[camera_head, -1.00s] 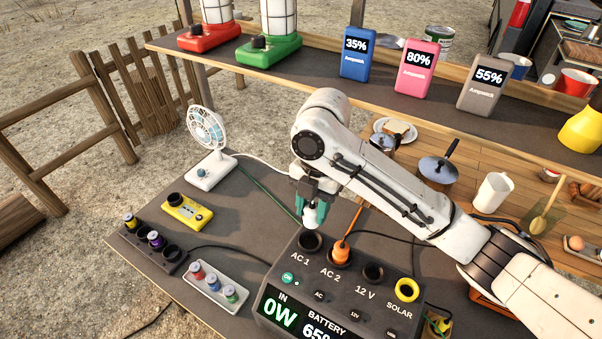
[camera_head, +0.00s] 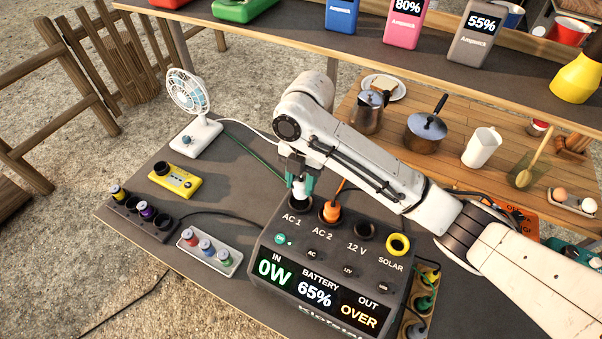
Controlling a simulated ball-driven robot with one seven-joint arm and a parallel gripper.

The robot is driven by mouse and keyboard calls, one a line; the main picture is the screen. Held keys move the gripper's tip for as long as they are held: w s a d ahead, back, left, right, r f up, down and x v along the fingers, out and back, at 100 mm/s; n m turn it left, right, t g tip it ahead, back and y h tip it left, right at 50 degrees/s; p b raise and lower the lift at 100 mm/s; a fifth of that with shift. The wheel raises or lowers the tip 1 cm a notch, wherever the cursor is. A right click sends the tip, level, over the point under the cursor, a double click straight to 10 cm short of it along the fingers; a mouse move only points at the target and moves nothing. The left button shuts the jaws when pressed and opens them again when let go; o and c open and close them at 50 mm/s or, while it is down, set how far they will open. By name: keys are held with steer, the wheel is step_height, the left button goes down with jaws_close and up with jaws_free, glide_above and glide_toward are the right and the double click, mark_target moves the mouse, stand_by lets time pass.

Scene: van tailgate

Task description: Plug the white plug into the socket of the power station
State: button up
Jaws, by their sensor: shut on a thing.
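The power station (camera_head: 320,262) stands on the dark table, its display reading IN 0W, BATTERY 65%, OUT OVER. My gripper (camera_head: 299,183) is shut on the white plug (camera_head: 299,189), upright over the AC 1 socket (camera_head: 299,205). The plug's lower end is at the socket mouth; I cannot tell how deep it sits. An orange plug (camera_head: 332,211) stands in AC 2. The 12 V socket (camera_head: 364,230) is empty. The SOLAR socket (camera_head: 398,244) has a yellow ring.
A white fan (camera_head: 195,120), a yellow device (camera_head: 176,180), a dark strip (camera_head: 140,217) and a pale tray of small jars (camera_head: 209,252) stand to the left. A power strip (camera_head: 412,318) lies right of the station. A raised shelf (camera_head: 400,50) runs behind.

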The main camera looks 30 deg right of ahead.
steer(key=shift+f+b, duration=1.5)
steer(key=shift+f, duration=0.65)
steer(key=o, duration=1.1)
steer(key=r, duration=0.3)
steer(key=d+r, duration=0.1)
steer(key=r, duration=0.3)
steer(key=w+r, duration=0.1)
steer(key=r, duration=0.2)
steer(key=shift+d+r, duration=0.15)
steer(key=shift+r, duration=0.15)
steer(key=shift+s+f, duration=0.1)
